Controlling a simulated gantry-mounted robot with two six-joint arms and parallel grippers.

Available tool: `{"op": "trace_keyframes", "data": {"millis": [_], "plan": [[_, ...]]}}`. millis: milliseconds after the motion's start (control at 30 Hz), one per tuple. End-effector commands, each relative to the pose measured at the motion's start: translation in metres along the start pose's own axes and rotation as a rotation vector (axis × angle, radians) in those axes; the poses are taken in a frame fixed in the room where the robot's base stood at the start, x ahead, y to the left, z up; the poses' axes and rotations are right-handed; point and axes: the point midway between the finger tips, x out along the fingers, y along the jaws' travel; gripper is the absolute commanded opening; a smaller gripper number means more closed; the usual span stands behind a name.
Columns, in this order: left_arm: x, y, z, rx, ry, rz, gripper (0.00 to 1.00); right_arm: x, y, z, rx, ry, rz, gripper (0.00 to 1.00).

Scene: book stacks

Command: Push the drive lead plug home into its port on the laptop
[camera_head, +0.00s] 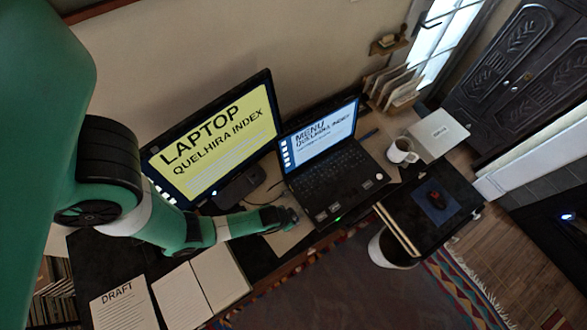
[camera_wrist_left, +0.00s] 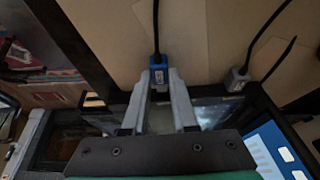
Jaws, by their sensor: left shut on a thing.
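The laptop (camera_head: 335,178) stands open on the desk in the head view, with a lit screen reading "MENU QUELHIRA INDEX". My left gripper (camera_head: 288,217) is low beside the laptop's left front side. In the left wrist view, my left gripper (camera_wrist_left: 160,78) is shut on a blue plug (camera_wrist_left: 158,74) with a black cable running away from it. A grey plug (camera_wrist_left: 237,80) on another black cable is at a dark edge to the right. My right gripper is out of view.
A monitor (camera_head: 220,135) reading "LAPTOP QUELHIRA INDEX" stands behind my left arm. Papers (camera_head: 200,283) lie at the front left.

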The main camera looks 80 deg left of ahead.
Motion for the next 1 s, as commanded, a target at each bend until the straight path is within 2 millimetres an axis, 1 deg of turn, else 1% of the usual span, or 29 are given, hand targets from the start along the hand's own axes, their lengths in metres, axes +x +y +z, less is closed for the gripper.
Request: {"op": "trace_keyframes", "data": {"millis": [567,1000], "plan": [[0.0002,0.0,-0.0002,0.0,0.0,0.0,0.0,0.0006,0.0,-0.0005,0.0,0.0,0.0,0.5],[0.0042,0.0002,-0.0087,-0.001,0.001,0.0,0.0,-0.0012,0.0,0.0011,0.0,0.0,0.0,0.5]]}}
